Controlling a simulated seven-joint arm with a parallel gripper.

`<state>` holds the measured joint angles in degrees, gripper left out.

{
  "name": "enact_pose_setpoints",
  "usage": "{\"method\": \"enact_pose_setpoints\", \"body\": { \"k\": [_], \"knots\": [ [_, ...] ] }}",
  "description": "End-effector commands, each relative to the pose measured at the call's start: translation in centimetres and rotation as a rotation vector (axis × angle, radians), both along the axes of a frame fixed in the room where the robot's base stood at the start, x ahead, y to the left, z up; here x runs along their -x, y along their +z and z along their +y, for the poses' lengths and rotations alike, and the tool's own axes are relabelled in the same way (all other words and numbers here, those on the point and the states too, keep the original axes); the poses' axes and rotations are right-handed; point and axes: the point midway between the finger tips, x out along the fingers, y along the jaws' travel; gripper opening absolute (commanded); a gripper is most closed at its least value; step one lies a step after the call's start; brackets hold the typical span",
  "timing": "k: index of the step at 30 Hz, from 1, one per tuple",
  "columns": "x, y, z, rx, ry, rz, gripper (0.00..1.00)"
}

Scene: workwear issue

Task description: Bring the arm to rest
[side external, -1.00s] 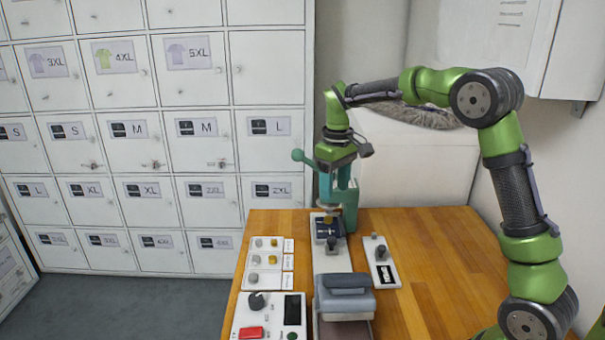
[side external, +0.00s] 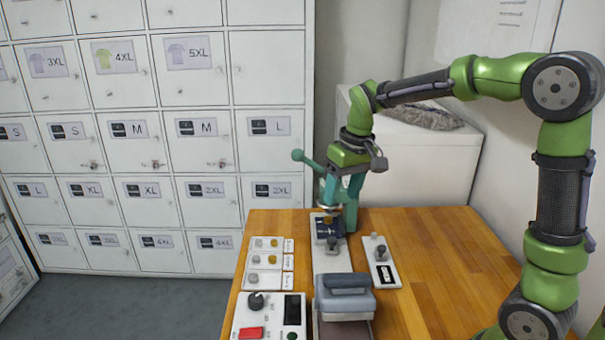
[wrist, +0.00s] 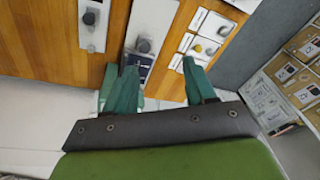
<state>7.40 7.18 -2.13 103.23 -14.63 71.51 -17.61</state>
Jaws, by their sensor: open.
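My gripper (side external: 343,192) hangs pointing down over the far part of the wooden table (side external: 440,260), beside the teal lever press with a ball handle (side external: 298,155). In the side view it partly overlaps the press. In the wrist view my gripper (wrist: 160,82) shows two teal fingers spread apart with nothing held between them. Below it, a white strip carries a dark blue piece with a grey knob (side external: 332,243). Whether the fingertips are clear of the press is hard to tell.
A grey padded block (side external: 343,296) is at the near end of the strip. A control box with a red button (side external: 250,332) and a tray of small buttons (side external: 264,261) stand left. A white plate with a knob (side external: 381,262) lies right. Lockers (side external: 150,150) stand behind.

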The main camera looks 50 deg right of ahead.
Motion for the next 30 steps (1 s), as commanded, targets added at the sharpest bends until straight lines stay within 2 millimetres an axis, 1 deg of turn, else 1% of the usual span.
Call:
{"method": "enact_pose_setpoints", "body": {
  "k": [1,3,9,12,15,19,23,30],
  "knots": [
    [1.7,0.7,1.1,-0.015,-0.022,-0.042,0.55],
    [3.8,1.4,2.4,-0.038,-0.056,-0.098,0.55],
    [10.0,2.2,5.7,-0.111,-0.131,-0.256,0.55],
    [12.6,2.2,6.8,-0.141,-0.142,-0.325,0.55],
    [14.5,2.2,7.6,-0.161,-0.137,-0.378,0.55],
    [15.7,2.6,8.1,-0.170,-0.117,-0.423,0.55],
    [15.9,3.3,8.3,-0.172,-0.107,-0.451,0.55],
    [15.9,3.4,8.3,-0.172,-0.105,-0.450,0.55]
  ]
}}
